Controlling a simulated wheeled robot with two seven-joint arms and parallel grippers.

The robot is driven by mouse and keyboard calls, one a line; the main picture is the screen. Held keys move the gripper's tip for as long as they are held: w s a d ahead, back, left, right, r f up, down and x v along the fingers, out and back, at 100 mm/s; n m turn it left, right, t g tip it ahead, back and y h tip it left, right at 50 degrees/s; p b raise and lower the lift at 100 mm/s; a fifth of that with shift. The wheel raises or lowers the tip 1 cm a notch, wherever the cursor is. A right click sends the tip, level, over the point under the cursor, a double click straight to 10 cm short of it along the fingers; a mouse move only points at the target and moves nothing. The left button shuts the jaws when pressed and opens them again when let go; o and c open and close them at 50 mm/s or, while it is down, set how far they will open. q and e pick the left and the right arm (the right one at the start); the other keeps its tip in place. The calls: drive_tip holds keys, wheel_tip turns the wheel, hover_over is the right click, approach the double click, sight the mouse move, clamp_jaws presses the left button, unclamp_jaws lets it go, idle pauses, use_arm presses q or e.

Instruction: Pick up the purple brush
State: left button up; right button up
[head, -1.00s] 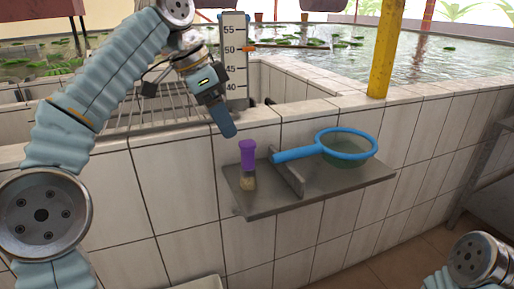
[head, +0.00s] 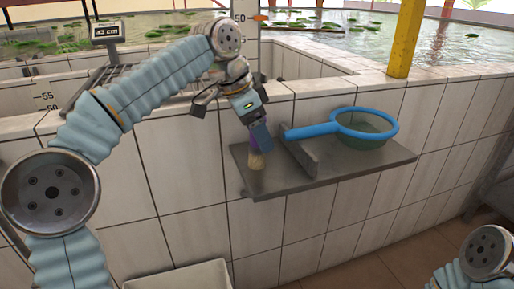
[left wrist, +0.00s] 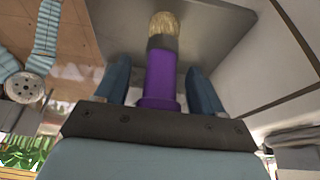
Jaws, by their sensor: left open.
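The purple brush (head: 257,161) stands bristles down on the left part of a grey wall shelf (head: 345,172). In the head view my left gripper (head: 261,138) is over the handle and hides most of it. In the left wrist view the purple handle (left wrist: 162,78) lies between the two blue fingers of my left gripper (left wrist: 160,68), with a visible gap on each side. The gripper is open, and the pale bristles point away from it towards the shelf. My right gripper is out of view; only part of my right arm shows at lower right.
A low divider (head: 300,157) stands on the shelf just right of the brush. Beyond it lies a blue-rimmed net (head: 362,127), its handle reaching over the divider. A tiled wall (head: 190,190) backs the shelf. A yellow post (head: 405,40) rises behind, and a pale bin (head: 185,275) is below.

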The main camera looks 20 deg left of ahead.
use_arm(q)
drive_tip(key=shift+w+d+f, duration=0.1)
drive_tip(key=shift+d+f, duration=0.1)
drive_tip(key=shift+f, duration=0.3)
drive_tip(key=c, duration=1)
drive_tip(key=shift+c, duration=0.2)
